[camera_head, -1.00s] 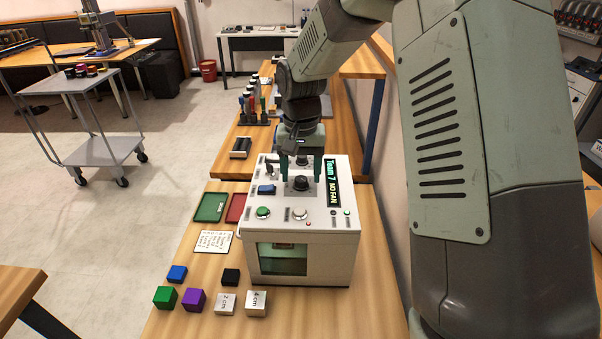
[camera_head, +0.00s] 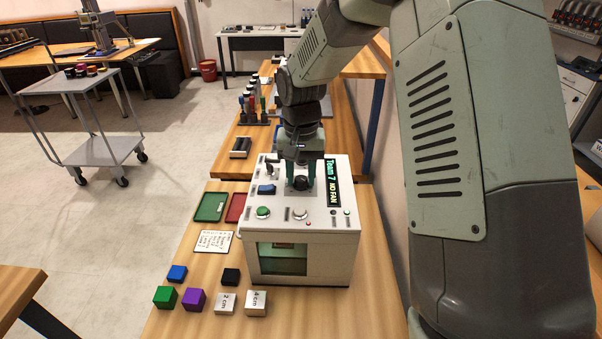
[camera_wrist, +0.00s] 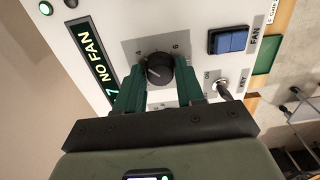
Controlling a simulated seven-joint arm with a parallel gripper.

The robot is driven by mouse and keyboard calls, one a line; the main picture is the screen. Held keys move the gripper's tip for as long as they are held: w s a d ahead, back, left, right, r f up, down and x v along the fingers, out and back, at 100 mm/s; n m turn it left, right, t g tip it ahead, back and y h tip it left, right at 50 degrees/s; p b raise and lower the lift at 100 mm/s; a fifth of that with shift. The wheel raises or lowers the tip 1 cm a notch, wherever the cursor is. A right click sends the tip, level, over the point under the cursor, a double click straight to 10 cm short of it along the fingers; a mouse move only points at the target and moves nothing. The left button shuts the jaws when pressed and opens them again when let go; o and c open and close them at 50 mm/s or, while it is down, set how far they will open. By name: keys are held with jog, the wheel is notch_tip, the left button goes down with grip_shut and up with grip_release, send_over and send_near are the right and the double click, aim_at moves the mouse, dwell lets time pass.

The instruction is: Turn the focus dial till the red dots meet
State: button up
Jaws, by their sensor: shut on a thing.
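The white laser marker box (camera_head: 345,225) stands on the wooden table, with a black focus dial (camera_head: 300,184) on its top. The dial (camera_wrist: 159,70) shows in the wrist view with a pale pointer line, on a grey scale plate. My gripper (camera_head: 301,187) points down at the box top, and its green fingers are shut on the dial, one on each side. In the wrist view my gripper (camera_wrist: 158,80) reaches up to the dial from below. The front window (camera_head: 283,260) shows a greenish inside. I cannot make out the red dots.
The display (camera_head: 333,183) reads "Team 7 NO FAN". A blue fan switch (camera_wrist: 230,40) and a key switch (camera_wrist: 222,88) sit near the dial. Green (camera_head: 211,207) and red (camera_head: 236,207) trays and several coloured blocks lie left and in front of the box.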

aim_at(301, 178)
jog(key=n, duration=0.4)
jog(key=shift+n, duration=2.5)
jog(key=o, duration=1)
jog(key=shift+o, duration=0.2)
jog(key=shift+r, duration=0.1)
notch_tip(301, 178, up, 11)
